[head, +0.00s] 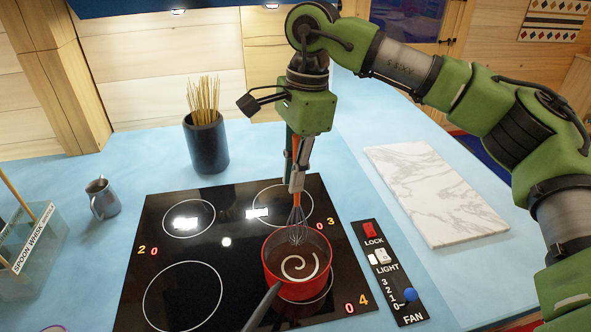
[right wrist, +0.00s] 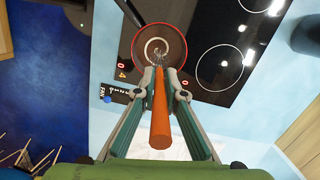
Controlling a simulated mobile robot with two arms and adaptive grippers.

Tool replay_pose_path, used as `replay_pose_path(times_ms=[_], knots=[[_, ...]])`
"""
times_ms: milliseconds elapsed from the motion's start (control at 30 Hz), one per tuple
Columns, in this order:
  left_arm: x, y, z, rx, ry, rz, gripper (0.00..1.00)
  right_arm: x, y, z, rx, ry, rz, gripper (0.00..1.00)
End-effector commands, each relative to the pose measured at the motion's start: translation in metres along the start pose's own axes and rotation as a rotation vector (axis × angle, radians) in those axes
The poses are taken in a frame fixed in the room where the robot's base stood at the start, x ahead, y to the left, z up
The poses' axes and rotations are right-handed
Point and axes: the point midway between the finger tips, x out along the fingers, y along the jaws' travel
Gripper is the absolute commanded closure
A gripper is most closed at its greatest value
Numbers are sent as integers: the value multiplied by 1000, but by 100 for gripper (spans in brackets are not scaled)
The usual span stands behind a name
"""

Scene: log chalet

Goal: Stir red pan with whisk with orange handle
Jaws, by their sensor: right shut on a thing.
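The red pan (head: 268,275) stands on the lower right ring of the black cooktop (head: 215,262), its dark handle pointing to the lower left. It holds brown liquid with a pale swirl. My right gripper (head: 297,178) is above the pan, pointing down, shut on the orange handle of the whisk (head: 296,222). The wire end of the whisk reaches down inside the pan's rim at the back; whether it touches the liquid is hard to tell. In the right wrist view the orange handle (right wrist: 160,115) lies between the fingers, with the red pan (right wrist: 137,38) beyond. My left gripper is out of view.
A dark pot of thin sticks (head: 206,143) stands behind the cooktop. A metal jug (head: 102,198) and a clear labelled box (head: 30,250) are at left. A control panel (head: 388,270) and a marble board (head: 432,195) lie at right.

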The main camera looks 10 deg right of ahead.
Motion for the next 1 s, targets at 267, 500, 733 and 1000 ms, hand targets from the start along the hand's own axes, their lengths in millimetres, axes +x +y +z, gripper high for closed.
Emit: replay_pose_path(times_ms=[267, 500, 733, 1000], knots=[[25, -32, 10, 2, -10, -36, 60, 36, 0, -5, 0, 0, 1, 100], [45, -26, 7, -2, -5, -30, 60, 62, 0, -8, 0, -1, 1, 100], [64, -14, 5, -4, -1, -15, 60, 87, 0, -11, 0, -1, 0, 100], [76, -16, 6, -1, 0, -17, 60, 105, 0, -13, 0, -1, -1, 100]])
